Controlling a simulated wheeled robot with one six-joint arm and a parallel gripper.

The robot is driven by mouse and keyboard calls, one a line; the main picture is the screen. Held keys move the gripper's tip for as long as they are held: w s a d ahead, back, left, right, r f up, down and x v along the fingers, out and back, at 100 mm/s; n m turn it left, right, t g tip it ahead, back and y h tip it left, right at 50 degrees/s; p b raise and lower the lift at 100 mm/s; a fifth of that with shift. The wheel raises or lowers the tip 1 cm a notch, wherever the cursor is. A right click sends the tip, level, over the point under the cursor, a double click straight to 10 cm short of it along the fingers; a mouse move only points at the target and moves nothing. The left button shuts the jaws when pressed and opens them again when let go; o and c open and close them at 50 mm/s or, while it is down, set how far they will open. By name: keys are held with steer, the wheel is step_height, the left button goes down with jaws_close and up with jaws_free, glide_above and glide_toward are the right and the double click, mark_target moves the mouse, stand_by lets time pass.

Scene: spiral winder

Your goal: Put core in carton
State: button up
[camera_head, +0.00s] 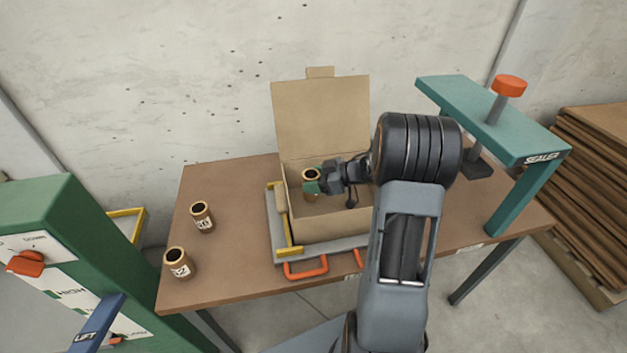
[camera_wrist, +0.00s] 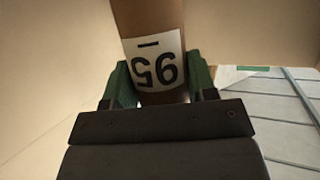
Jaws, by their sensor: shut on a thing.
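My gripper (camera_head: 316,186) is inside the open cardboard carton (camera_head: 325,228) in the head view, shut on a brown tube core (camera_head: 311,175). In the wrist view the core (camera_wrist: 150,20) stands between my green fingers (camera_wrist: 158,82), and its white label appears upside down and seems to read 95. The core looks upright. I cannot tell whether its base touches the carton floor. The carton's lid flap (camera_head: 322,112) stands up at the back.
Two other labelled cores, one upper (camera_head: 202,217) and one lower (camera_head: 179,263), stand on the brown table (camera_head: 235,270) at left. The carton sits on a grey tray (camera_head: 275,230) with orange handles. A teal sealer frame (camera_head: 500,125) stands at right, and a green machine (camera_head: 45,225) at left.

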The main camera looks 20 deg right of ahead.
steer(key=shift+f, duration=0.25)
steer(key=shift+f, duration=0.35)
steer(key=o, duration=0.9)
